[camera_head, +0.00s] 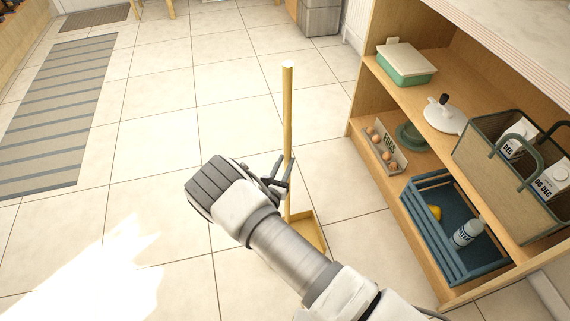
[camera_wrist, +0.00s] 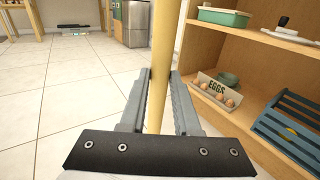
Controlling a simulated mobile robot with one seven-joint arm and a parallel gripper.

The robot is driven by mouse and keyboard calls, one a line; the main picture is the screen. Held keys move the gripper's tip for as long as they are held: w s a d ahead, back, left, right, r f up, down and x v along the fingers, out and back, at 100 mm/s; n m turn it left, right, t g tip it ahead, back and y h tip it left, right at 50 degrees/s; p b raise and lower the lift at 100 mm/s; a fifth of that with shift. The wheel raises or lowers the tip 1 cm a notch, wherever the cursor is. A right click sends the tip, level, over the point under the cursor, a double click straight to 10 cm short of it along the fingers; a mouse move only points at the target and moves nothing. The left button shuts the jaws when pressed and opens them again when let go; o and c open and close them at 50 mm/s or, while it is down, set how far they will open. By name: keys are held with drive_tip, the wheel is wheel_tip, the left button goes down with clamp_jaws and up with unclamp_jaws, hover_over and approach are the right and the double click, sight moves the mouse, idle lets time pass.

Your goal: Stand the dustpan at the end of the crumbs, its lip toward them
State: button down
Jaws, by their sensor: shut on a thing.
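The dustpan has a long upright wooden-coloured handle (camera_head: 288,110) and a yellowish pan (camera_head: 312,232) low on the tiled floor side, partly hidden behind my arm in the head view. My gripper (camera_head: 277,182) is shut around the handle at about its lower-middle part. In the wrist view the handle (camera_wrist: 160,70) runs between the two fingers of my gripper (camera_wrist: 160,100), nearly vertical. The pan is out of sight in the wrist view. I cannot tell whether the pan touches the floor. I see no crumbs in either view.
A wooden shelf unit (camera_head: 356,95) stands close on the right. It holds a blue crate (camera_head: 432,240), an egg box (camera_head: 384,150), a green container (camera_head: 405,62) and a basket (camera_head: 480,165). A striped rug (camera_head: 60,110) lies at the left. The tiled floor between is open.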

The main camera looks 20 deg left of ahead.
drive_tip(key=shift+f, duration=0.1)
drive_tip(key=c, duration=0.6)
unclamp_jaws()
drive_tip(key=shift+c, duration=0.2)
drive_tip(key=shift+s+r, duration=0.2)
drive_tip(key=shift+s, duration=0.15)
drive_tip(key=s+p, duration=0.4)
drive_tip(key=s, duration=0.7)
drive_tip(key=shift+s+a, duration=0.2)
drive_tip(key=shift+a, duration=0.05)
